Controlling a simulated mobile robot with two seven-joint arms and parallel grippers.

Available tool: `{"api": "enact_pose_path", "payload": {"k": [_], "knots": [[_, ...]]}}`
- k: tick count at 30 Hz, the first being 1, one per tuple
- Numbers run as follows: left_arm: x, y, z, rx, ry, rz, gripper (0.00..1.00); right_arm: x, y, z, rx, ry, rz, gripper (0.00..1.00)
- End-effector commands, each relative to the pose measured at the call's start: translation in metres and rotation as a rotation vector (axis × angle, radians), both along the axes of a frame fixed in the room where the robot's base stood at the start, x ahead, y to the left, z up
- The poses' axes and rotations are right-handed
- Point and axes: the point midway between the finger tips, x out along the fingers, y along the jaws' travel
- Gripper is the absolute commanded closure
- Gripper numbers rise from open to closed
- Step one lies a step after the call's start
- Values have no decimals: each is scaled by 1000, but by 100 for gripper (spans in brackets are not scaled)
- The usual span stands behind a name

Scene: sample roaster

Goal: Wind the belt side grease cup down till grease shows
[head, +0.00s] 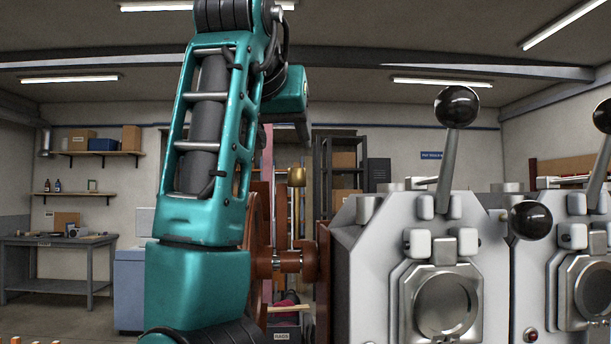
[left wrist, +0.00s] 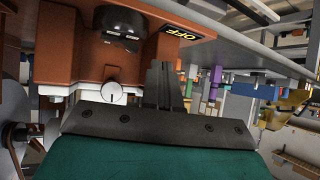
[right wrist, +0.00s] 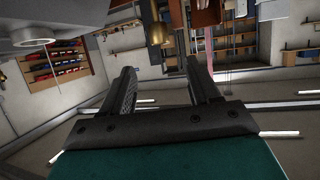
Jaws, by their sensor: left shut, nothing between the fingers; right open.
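A brass grease cup (head: 297,177) stands upright on a shaft support behind my right arm in the head view. A brass cup-shaped part, seemingly the same one, shows in the right wrist view (right wrist: 156,32). My right gripper (right wrist: 160,70) is open and empty, its fingers apart from the brass part. In the head view it is partly hidden behind my teal arm, above the cup. No grease can be made out. My left gripper (left wrist: 166,70) shows only in the left wrist view; it is shut and empty, close to a red-brown housing (left wrist: 60,45).
Grey roaster fronts (head: 400,290) with black ball-topped levers (head: 457,107) stand at the right. A red-brown wheel (head: 258,225) and shaft sit behind my right arm. Near my left gripper are a white dial (left wrist: 112,92) and an OFF label (left wrist: 180,33). A workbench (head: 60,242) stands far left.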

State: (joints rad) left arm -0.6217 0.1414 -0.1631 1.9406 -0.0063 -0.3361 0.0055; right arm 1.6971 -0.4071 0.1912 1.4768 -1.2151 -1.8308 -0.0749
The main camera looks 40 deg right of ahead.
Motion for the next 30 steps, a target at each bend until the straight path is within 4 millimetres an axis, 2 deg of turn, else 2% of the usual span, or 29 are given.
{"api": "enact_pose_path", "payload": {"k": [5, 15, 21, 30], "knots": [[0, 0, 2, 0, 1, 0, 100, 8, -9, -8, 9, 14, -7, 39], [-2, 0, 10, 0, 6, 1, 100, 53, -53, -33, 9, 12, -6, 39], [-3, 1, 16, 0, 6, 1, 100, 74, -73, -44, 8, 9, -5, 39], [-3, 0, 18, 1, 6, 0, 100, 84, -83, -51, 6, 8, -5, 39]]}}
